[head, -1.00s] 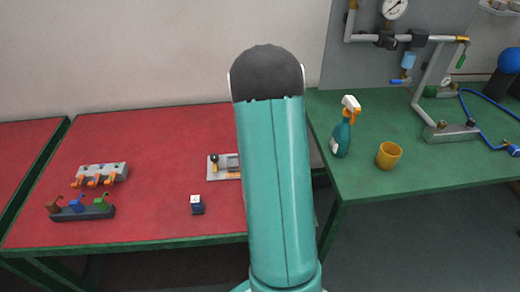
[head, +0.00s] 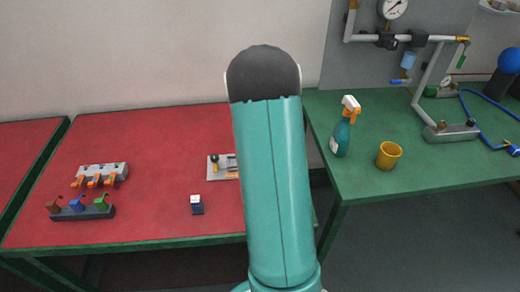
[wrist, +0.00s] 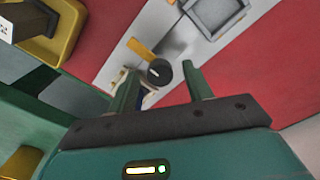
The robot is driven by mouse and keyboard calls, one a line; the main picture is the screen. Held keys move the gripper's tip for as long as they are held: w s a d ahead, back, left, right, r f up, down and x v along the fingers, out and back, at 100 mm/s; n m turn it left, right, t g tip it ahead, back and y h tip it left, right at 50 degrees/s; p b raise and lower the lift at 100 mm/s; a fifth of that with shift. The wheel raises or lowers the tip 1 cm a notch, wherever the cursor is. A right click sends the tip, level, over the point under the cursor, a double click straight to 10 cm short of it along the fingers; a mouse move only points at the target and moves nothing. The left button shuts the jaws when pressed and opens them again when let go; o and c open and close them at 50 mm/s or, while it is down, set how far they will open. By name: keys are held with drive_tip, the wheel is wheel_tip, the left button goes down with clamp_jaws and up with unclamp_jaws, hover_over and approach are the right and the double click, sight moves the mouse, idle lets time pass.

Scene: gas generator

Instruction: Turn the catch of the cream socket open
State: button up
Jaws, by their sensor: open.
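In the wrist view my gripper (wrist: 160,72) is open, its two green fingers apart and empty. A round black knob (wrist: 159,71) shows between the fingertips; I cannot tell its depth from them. A yellow lever (wrist: 139,48) lies just beyond the knob on a pale board (wrist: 120,62). A small cream part (wrist: 121,80), possibly the cream socket, is partly hidden behind the left finger. In the head view the board (head: 213,174) lies on the red table, partly covered by my arm, which hides my gripper there.
A grey square frame (wrist: 215,14) sits on the board. A yellow tray (wrist: 70,22) is at the wrist view's upper left.

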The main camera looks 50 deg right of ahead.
wheel_tip(320, 180, up, 14)
idle(0.6)
idle(0.4)
drive_tip(key=s+a+r+n+t, duration=0.1)
drive_tip(key=a+r+n, duration=0.3)
drive_tip(key=a, duration=0.6)
drive_tip(key=s+a+r+n+t, duration=0.1)
drive_tip(key=a+r+n+t, duration=0.3)
drive_tip(key=a, duration=0.6)
drive_tip(key=s+a+n, duration=0.3)
drive_tip(key=s+a, duration=0.3)
drive_tip(key=a, duration=0.2)
drive_tip(key=s+a+r+n, duration=0.1)
drive_tip(key=s+a+n, duration=0.3)
drive_tip(key=s+a, duration=0.2)
drive_tip(key=shift+a+t, duration=0.3)
drive_tip(key=shift+a, duration=1.05)
